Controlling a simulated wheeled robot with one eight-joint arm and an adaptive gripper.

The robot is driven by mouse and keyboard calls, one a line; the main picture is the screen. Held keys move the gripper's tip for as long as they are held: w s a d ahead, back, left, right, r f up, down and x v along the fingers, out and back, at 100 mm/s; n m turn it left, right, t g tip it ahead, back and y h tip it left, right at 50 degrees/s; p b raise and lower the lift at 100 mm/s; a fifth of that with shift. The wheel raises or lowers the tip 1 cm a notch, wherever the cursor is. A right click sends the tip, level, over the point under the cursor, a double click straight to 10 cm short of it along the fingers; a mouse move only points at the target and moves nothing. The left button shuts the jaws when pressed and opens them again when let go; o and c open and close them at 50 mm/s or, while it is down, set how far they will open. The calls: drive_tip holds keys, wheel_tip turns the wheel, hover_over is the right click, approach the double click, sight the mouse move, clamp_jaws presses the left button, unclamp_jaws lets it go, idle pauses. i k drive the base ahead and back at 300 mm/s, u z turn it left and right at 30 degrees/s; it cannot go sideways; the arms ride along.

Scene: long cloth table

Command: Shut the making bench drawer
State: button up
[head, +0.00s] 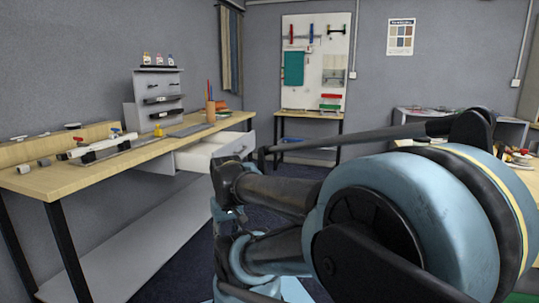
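The making bench (128,152) is a long, light wooden top on dark legs at the left of the head view. Its white drawer (213,151) stands pulled out under the right end of the top. The drawer front, with a dark handle, faces right, and part of the inside shows. My blue and black arm fills the right foreground. The end of my arm, with my gripper (230,214), is in front of and below the drawer in the picture. Whether it touches the drawer cannot be told. Its fingers are not clear, so open or shut cannot be told.
A grey rack (158,98) with small bottles, a pen cup (210,112) and several tools stand on the bench. A low shelf (150,250) runs beneath it. A pegboard table (308,116) stands at the back. Dark floor shows between bench and arm.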

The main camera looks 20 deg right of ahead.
sight(197, 156)
drive_tip(key=z, duration=0.45)
drive_tip(key=i, duration=1)
drive_tip(key=u, duration=0.05)
drive_tip(key=k, duration=1)
drive_tip(key=z, duration=0.3)
drive_tip(key=i, duration=0.75)
drive_tip(key=z, duration=0.05)
